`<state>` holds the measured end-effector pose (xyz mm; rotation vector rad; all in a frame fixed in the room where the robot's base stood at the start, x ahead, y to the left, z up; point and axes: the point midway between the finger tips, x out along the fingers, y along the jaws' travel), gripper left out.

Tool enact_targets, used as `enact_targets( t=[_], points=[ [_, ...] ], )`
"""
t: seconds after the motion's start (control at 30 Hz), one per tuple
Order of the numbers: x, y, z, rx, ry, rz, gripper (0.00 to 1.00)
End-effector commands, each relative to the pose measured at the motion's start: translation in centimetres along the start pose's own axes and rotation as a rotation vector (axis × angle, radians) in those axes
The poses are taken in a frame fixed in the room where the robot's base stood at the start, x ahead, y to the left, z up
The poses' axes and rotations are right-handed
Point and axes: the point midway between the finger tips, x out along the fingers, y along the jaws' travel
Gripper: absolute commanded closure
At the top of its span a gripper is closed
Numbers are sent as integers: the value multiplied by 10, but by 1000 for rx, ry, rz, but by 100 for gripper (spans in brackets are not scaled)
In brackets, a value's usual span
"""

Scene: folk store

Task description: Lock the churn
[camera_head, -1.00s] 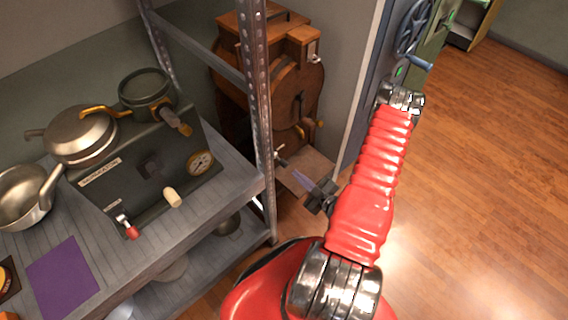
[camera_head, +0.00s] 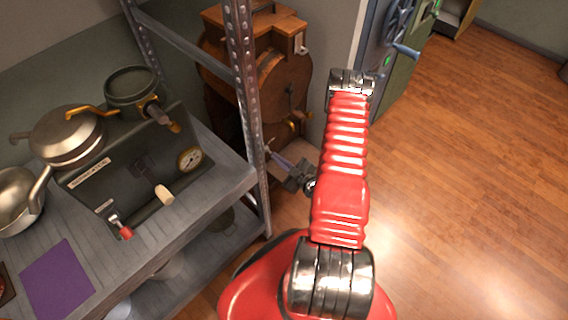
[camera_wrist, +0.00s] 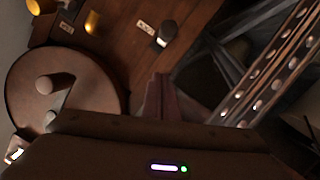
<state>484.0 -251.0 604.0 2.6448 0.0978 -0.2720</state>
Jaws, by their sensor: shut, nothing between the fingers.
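The churn (camera_head: 268,85), a brown wooden drum in a wooden frame, stands behind the metal shelf post. Its round drum face is turned toward me, and the post hides part of its left side. My gripper (camera_head: 276,158) is shut and empty, low in front of the churn's base, just right of the post. In the wrist view the dark fingers (camera_wrist: 162,95) are together. A round brown disc with a knob (camera_wrist: 64,88) is left of them. A wooden panel with small labels and a black knob (camera_wrist: 166,34) is beyond the fingertips. I see no contact.
The perforated metal post (camera_head: 246,110) is close to my gripper; it also shows in the wrist view (camera_wrist: 275,65). The shelf on the left holds a grey control box (camera_head: 135,170), pots and a purple sheet (camera_head: 57,280). A blue handwheel (camera_head: 400,15) is at right. Open wooden floor lies right.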

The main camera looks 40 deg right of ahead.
Motion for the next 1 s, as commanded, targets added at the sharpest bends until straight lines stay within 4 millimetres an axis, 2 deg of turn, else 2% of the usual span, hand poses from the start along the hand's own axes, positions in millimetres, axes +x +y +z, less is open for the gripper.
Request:
enact_targets(
  t=[0.2, 0.4, 0.6, 1.0],
  points=[
    [28, -1, -1, -2, 2, -3, 100],
    [31, 0, 23, 0, 0, 0, 100],
    [34, 0, 36, -1, 1, -1, 100],
    [35, -1, 38, -1, 1, -3, 100]
  ],
)
